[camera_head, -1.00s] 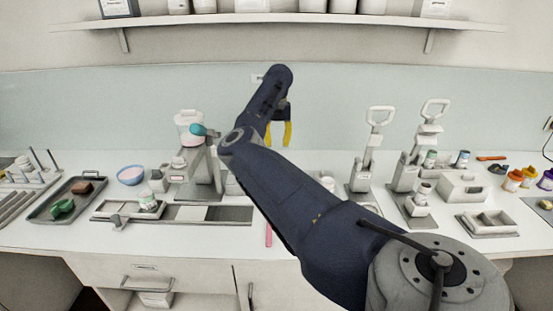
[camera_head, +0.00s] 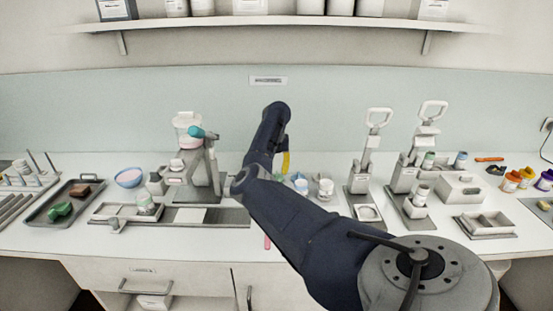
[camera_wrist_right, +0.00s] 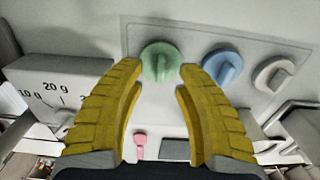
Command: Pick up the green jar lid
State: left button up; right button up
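The green jar lid (camera_wrist_right: 160,62) shows in the right wrist view on a pale plate (camera_wrist_right: 200,32), with a raised grip bar across its top. A blue lid (camera_wrist_right: 222,66) and a grey-white lid (camera_wrist_right: 273,74) sit to its right. My right gripper (camera_wrist_right: 160,68) is open, its yellow fingertips on either side of the green lid's near edge; I cannot tell whether they touch it. In the head view, the right gripper (camera_head: 285,162) is largely behind my right arm, low over the bench. My left gripper is not in view.
A block marked 10 g and 20 g (camera_wrist_right: 62,92) stands left in the wrist view. In the head view, a press with a teal handle (camera_head: 203,133) stands left of my arm, and lever presses (camera_head: 370,160) stand right. A shelf (camera_head: 280,24) runs above.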

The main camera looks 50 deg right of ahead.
jog(key=shift+f, duration=1.35)
jog(key=shift+o, duration=0.3)
grip_shut()
